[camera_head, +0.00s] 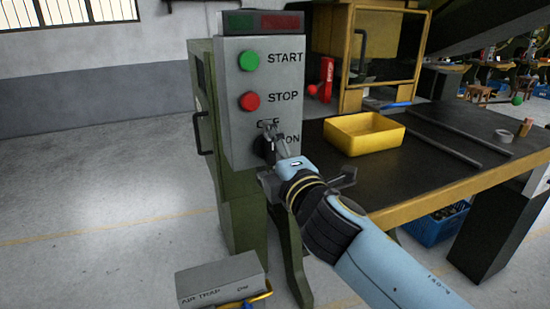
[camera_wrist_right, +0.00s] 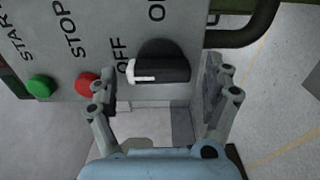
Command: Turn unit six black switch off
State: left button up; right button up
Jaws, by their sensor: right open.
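The black switch (camera_head: 261,146) is a round knob low on the front of the grey control box (camera_head: 238,125), below the red STOP button (camera_head: 250,101). In the right wrist view the black switch (camera_wrist_right: 165,66) has a raised bar with a white end, and that end points toward the OFF label (camera_wrist_right: 121,56). The ON label (camera_head: 289,138) is to the right of the knob. My right gripper (camera_head: 269,152) is open at the box, with one finger on each side of the knob. I cannot tell whether the fingers touch it. My left gripper is not in view.
A green START button (camera_head: 250,61) is above STOP. A dark worktable (camera_head: 440,165) with a yellow tray (camera_head: 342,142) stands at the right. A grey AIR TRAP box (camera_head: 220,279) is low in front. The floor at the left is clear.

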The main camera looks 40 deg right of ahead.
jog(key=v, duration=1.2)
jog(key=shift+w+a, duration=0.1)
notch_tip(320, 180, down, 18)
jog(key=w+g+y+b, duration=0.1)
jog(key=w+g+b, duration=0.1)
jog(key=b, duration=0.4)
jog(key=s+d+f+m+g+y+b, duration=0.1)
jog(key=s+f+m+g+b, duration=0.2)
jog(key=f, duration=1)
jog(key=s+f+m+g+b, duration=0.1)
jog(key=s+f+m+g, duration=0.3)
jog(key=f, duration=1)
jog(key=s+d+f+m+g+b, duration=0.2)
jog(key=s+f+m+g, duration=0.15)
jog(key=s+f, duration=1.1)
jog(key=s+f+m+g, duration=0.2)
jog(key=s+f, duration=0.1)
jog(key=s, duration=0.4)
jog(key=s+f+m+g+y, duration=0.1)
jog(key=s+f+m+g, duration=0.1)
jog(key=s, duration=0.6)
jog(key=shift+s+d+f+m, duration=0.35)
jog(key=shift+f, duration=0.25)
